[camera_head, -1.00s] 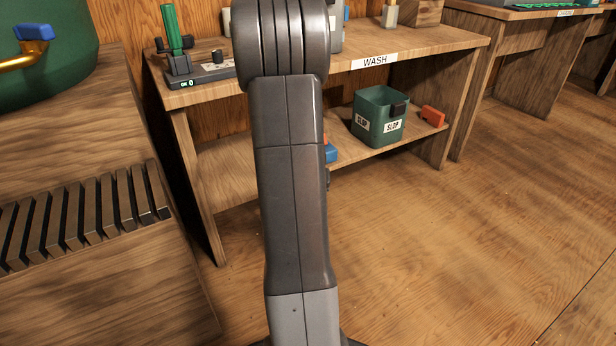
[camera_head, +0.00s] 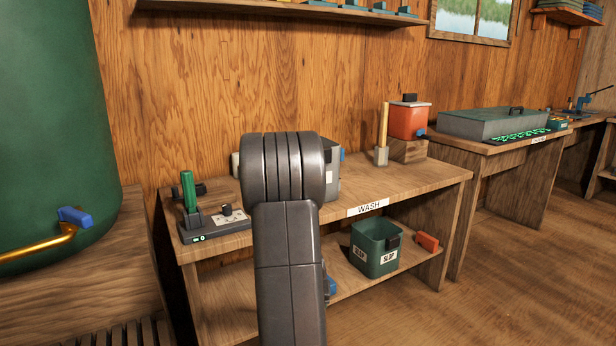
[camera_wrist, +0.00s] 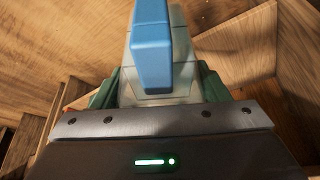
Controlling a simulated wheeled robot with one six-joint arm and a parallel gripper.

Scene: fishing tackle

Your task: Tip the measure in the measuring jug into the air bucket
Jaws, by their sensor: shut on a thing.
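In the head view my arm hides the gripper. Which container is the air bucket is not clear. An orange bucket (camera_head: 407,122) stands on a wooden block, and a grey box (camera_head: 333,175) is partly hidden behind my arm.
The wash bench (camera_head: 445,178) carries a device with a green column (camera_head: 188,190). A green slop bin (camera_head: 374,250) and an orange item (camera_head: 427,241) sit on its shelf. A big green tank (camera_head: 45,110) with a brass tap stands left. Floor at right is clear.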

